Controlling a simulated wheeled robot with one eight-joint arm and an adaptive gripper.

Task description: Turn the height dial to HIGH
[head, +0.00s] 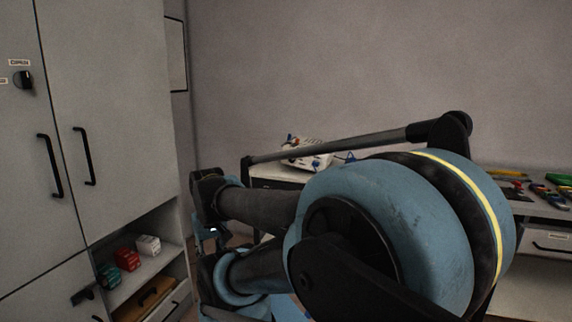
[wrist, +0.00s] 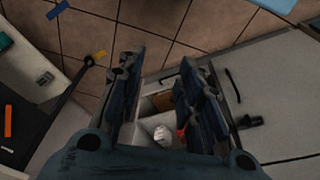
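I cannot make out a height dial or a HIGH mark for certain in either view. A black rotary knob (head: 23,79) sits on the grey cabinet door at the far left in the head view. Small labels are beside it; one seems to read OPEN. My gripper (wrist: 162,88) is in the wrist view, its two dark blue fingers wide apart with nothing held between them. It points down over the open shelf and floor. In the head view my blue arm covers the centre and hides much of the worktop behind it.
The tall cabinet (head: 105,85) has black handles and an open shelf (head: 150,265) with red, white and green boxes. A white device (head: 308,152) stands on a worktop behind my arm. A tool bench (head: 545,212) is at right. Tiled floor (wrist: 185,25) shows in the wrist view.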

